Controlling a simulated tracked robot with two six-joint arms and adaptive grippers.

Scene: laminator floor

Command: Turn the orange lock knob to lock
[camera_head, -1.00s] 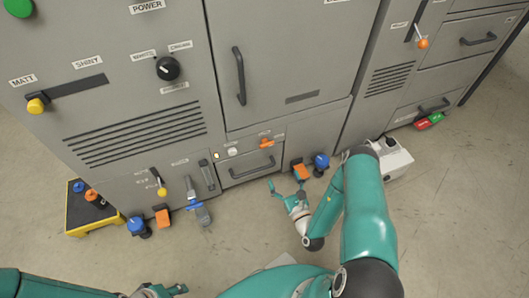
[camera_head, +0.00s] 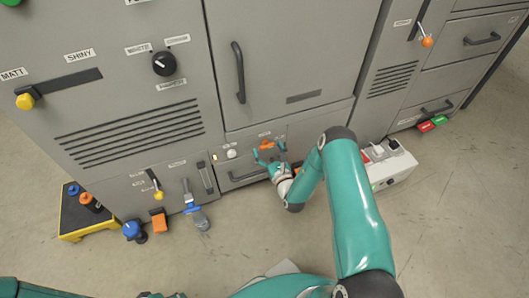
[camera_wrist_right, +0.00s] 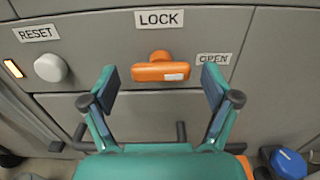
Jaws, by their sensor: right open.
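The orange lock knob (camera_wrist_right: 158,70) is on the grey front panel, under a LOCK label (camera_wrist_right: 160,19) and left of an OPEN label (camera_wrist_right: 213,59). Its bar lies about level, with a white mark at its right end, on the OPEN side. It shows small in the head view (camera_head: 266,144). My right gripper (camera_head: 268,151) is open in front of the knob. In the right wrist view its fingers stand on either side of the bar, with gaps and no visible contact. Only tips of my left gripper (camera_head: 162,295) show at the bottom edge.
A white RESET button (camera_wrist_right: 50,67) and a lit orange lamp (camera_wrist_right: 12,68) are left of the knob. A drawer handle (camera_head: 247,174) is just below. A white box (camera_head: 392,166) stands on the floor to the right. A yellow-edged platform (camera_head: 85,215) is at left.

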